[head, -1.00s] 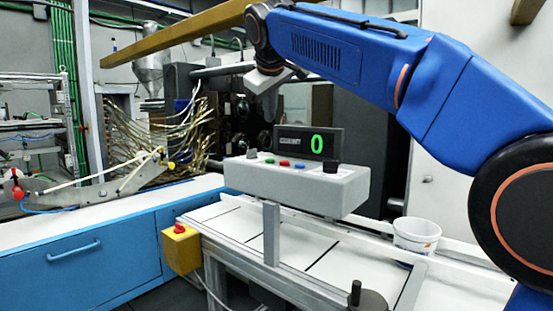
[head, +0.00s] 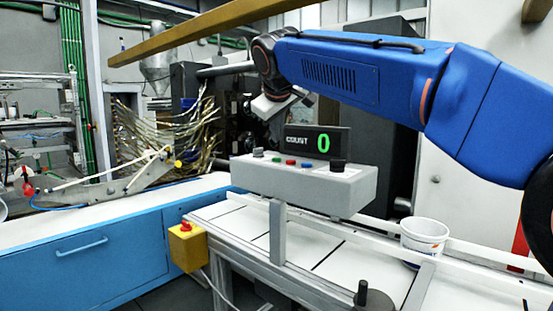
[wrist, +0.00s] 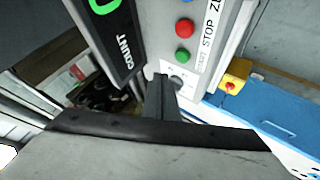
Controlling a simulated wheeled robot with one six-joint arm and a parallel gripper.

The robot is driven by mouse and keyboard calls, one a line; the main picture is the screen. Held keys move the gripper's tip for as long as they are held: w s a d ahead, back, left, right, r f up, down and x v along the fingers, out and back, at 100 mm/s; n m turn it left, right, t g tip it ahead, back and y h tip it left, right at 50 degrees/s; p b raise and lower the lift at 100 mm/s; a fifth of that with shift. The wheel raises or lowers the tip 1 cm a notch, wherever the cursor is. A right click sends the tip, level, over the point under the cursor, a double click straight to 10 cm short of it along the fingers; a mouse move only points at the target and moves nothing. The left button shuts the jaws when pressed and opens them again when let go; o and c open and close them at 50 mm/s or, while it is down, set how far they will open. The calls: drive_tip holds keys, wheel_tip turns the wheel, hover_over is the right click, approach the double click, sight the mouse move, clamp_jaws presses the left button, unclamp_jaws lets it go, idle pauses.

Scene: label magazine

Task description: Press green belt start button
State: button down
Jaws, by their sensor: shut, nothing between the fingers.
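The green button (head: 276,159) is on the sloped face of the grey control box (head: 318,189), left of the red button (head: 290,161). The green button also shows in the wrist view (wrist: 182,57), a little above and right of my fingertips. My gripper (wrist: 160,82) is shut and empty, its dark fingers close to the box; I cannot tell the exact gap. In the head view, my gripper (head: 275,124) is above the left part of the box, next to the count display (head: 318,142), which reads 0. Its tips are hard to make out there.
The box stands above a white conveyor (head: 330,247) with raised rails. A white cup (head: 424,237) stands on the conveyor at right. A yellow box with a red button (head: 187,247) is at the front left. Blue cabinets (head: 85,260) are at left.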

sight(276, 159)
drive_tip(key=shift+f, duration=1.4)
